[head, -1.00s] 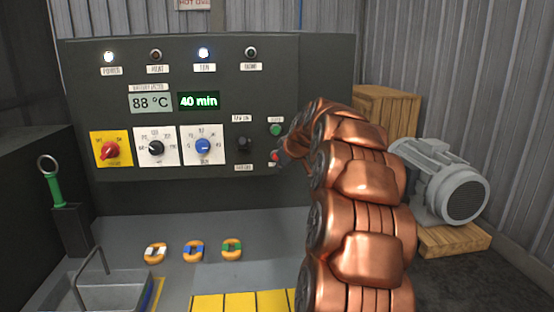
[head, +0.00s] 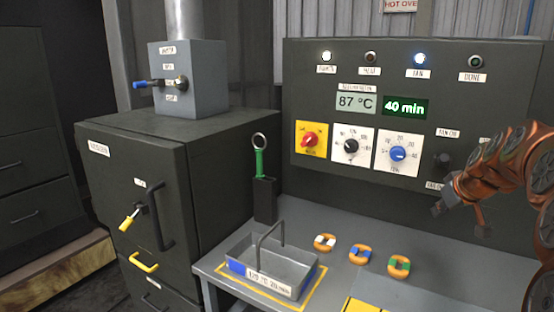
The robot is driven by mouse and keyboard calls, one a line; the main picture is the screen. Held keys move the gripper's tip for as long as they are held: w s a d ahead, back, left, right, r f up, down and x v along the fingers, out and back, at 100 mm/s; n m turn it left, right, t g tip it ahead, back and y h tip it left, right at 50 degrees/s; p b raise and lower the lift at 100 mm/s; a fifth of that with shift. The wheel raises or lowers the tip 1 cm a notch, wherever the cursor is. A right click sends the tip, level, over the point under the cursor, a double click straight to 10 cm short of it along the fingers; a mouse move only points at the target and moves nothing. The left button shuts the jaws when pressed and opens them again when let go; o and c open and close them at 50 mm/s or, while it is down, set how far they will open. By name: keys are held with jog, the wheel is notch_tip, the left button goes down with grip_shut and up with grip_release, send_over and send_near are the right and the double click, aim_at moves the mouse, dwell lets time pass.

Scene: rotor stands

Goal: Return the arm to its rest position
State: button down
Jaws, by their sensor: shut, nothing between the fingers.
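My copper-coloured arm (head: 515,165) comes in from the right edge of the head view. My gripper (head: 440,207) is at its left end, in front of the lower right of the control panel (head: 470,110). It looks small and dark, shut with nothing in it, and apart from the bench. The panel shows 87 °C and 40 min, with the first and third lamps lit. The arm covers part of the panel's right side, including where the push buttons are.
Below the gripper is a grey bench (head: 340,280) with several orange rings (head: 360,254) and a labelled metal tray (head: 270,264) with a handle. A green-handled tool (head: 260,160) stands in a dark holder. A dark oven cabinet (head: 135,190) stands left, its door closed.

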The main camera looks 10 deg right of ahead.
jog(key=s+a+f+g+y, duration=0.1)
jog(key=s+a+f, duration=0.1)
jog(key=s+a, duration=0.35)
jog(key=s+a+f+g, duration=0.2)
jog(key=s+a, duration=0.1)
jog(key=a, duration=0.6)
jog(key=s+a+f+g+y, duration=0.1)
jog(key=s+a+f, duration=0.1)
jog(key=s+a, duration=0.35)
jog(key=s+a+f+g, duration=0.2)
jog(key=s+a+f, duration=0.2)
jog(key=s, duration=0.7)
jog(key=s+a+f+g+h+p, duration=0.1)
jog(key=s+a+f+g, duration=0.2)
jog(key=s, duration=0.8)
jog(key=a+f, duration=0.1)
jog(key=a, duration=0.1)
jog(key=shift+s+a+m, duration=0.3)
jog(key=shift+a, duration=0.1)
